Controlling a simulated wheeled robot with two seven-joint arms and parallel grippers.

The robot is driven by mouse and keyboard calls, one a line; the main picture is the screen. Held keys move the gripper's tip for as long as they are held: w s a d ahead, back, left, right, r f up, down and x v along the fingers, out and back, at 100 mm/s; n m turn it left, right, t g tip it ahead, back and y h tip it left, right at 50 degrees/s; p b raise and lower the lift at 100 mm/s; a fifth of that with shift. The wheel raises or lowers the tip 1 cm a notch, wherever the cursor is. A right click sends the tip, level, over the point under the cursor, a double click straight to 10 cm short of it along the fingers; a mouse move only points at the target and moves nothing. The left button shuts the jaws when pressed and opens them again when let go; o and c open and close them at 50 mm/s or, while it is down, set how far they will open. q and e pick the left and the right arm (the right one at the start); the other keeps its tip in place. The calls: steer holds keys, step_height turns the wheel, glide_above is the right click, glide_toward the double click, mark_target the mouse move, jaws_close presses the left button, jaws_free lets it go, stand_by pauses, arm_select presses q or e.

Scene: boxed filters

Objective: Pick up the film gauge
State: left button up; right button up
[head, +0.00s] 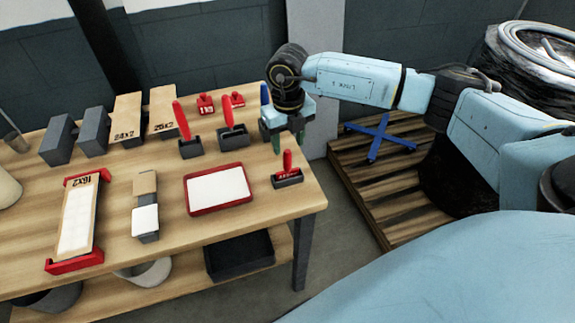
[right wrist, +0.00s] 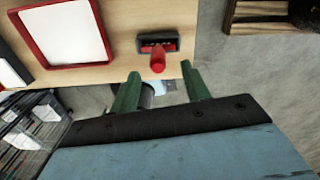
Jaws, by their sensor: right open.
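A small upright red-handled piece in a dark block with a red, marked face (head: 287,172) stands at the table's front right corner. I take it for the film gauge, though its name cannot be read. My right gripper (head: 288,140) is open and empty, just behind and above it in the head view, with green fingers pointing down. In the right wrist view the dark block (right wrist: 174,41) and its red handle (right wrist: 158,62) lie just ahead of the open fingertips (right wrist: 161,70), roughly between them and apart from them. My left gripper is not in view.
The wooden table (head: 110,180) holds a red-rimmed white tray (head: 218,189), other red-handled tools (head: 230,135) in dark holders, boxes marked 24x2 (head: 125,120) and a 16x2 box (head: 78,215) in a red holder. A pallet (head: 375,180) stands to the right.

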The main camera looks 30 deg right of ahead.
mark_target(288, 160)
steer(key=shift+a+f+p, duration=0.15)
steer(key=shift+f+p, duration=0.25)
steer(key=shift+f, duration=3.05)
jaws_close()
